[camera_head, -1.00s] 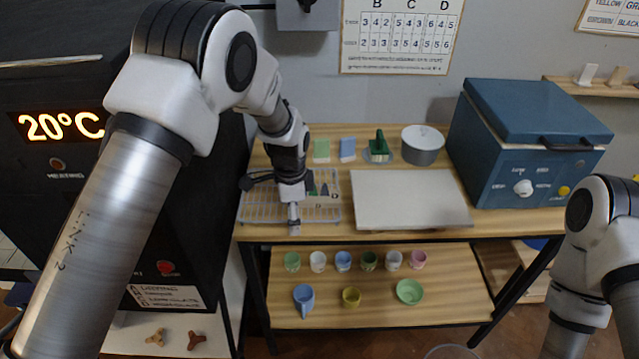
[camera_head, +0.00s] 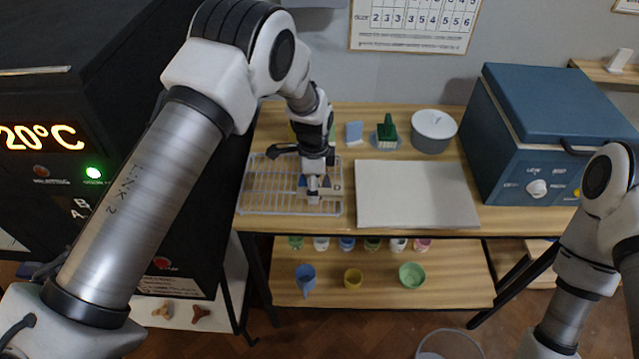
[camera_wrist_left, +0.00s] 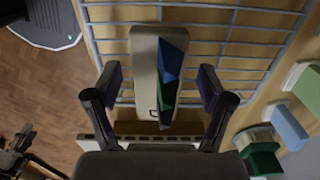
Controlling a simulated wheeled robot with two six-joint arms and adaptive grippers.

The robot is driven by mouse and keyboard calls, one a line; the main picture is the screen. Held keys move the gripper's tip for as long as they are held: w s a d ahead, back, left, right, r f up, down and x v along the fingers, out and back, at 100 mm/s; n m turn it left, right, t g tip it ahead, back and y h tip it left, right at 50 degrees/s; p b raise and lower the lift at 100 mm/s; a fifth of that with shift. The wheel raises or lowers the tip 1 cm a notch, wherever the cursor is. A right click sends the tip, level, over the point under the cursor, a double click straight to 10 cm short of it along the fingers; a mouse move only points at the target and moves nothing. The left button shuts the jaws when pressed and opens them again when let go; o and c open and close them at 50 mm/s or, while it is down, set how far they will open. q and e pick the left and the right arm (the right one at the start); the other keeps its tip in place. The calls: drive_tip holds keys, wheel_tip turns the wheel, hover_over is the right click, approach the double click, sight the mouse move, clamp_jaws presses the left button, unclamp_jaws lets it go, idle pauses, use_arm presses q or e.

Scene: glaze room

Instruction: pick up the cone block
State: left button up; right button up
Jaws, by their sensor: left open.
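The cone block (camera_wrist_left: 145,72) is a beige slab bearing blue and green pointed cones (camera_wrist_left: 171,75). It lies over the wire rack (camera_wrist_left: 235,42) in the left wrist view. My left gripper (camera_wrist_left: 160,88) is open, with one finger on each side of the block and gaps visible on both sides. In the head view my left gripper (camera_head: 313,190) is low over the rack (camera_head: 265,197) and hides most of the block. My right arm is at the right edge, but its gripper is out of view.
A pale board (camera_head: 415,195) lies right of the rack. Behind are a blue block (camera_head: 354,131), a green brush-like item (camera_head: 388,130) and a lidded pot (camera_head: 433,130). A blue kiln (camera_head: 540,130) stands at right, a black kiln (camera_head: 60,120) at left.

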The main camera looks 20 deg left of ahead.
use_arm(q)
drive_tip(key=shift+s+r, duration=0.15)
drive_tip(key=c, duration=1.3)
wheel_tip(320, 180, up, 10)
drive_tip(key=b, duration=0.2)
drive_tip(key=shift+b, duration=0.35)
